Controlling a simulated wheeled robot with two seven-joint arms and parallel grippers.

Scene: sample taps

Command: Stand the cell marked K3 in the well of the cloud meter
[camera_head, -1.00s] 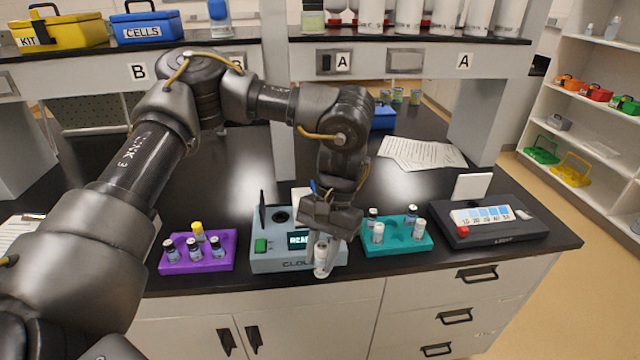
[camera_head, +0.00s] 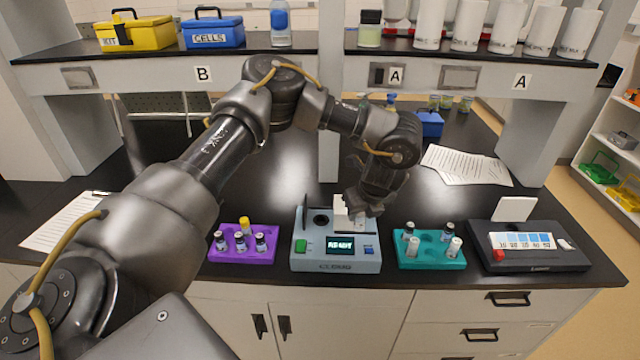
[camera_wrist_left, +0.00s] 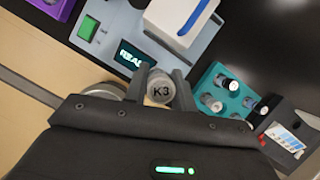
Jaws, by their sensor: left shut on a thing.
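The cell marked K3 (camera_wrist_left: 160,91) is between the fingers of my left gripper (camera_wrist_left: 158,88), its grey marked cap facing the wrist camera. In the head view my left gripper (camera_head: 362,214) is over the right part of the grey-blue cloud meter (camera_head: 336,264). The cell is hard to make out there. The dark round well (camera_head: 321,218) lies to the left of the gripper and looks empty, with a dark lid (camera_head: 304,208) upright beside it. The meter's lit display (camera_head: 340,246) also shows in the wrist view (camera_wrist_left: 134,54). My right gripper is not in view.
A purple rack (camera_head: 240,256) with several cells stands left of the meter. A teal rack (camera_head: 428,262) with several cells stands right of it. A white block with a blue stripe (camera_wrist_left: 178,24) is close by the gripper. A dark device (camera_head: 530,262) sits farther right.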

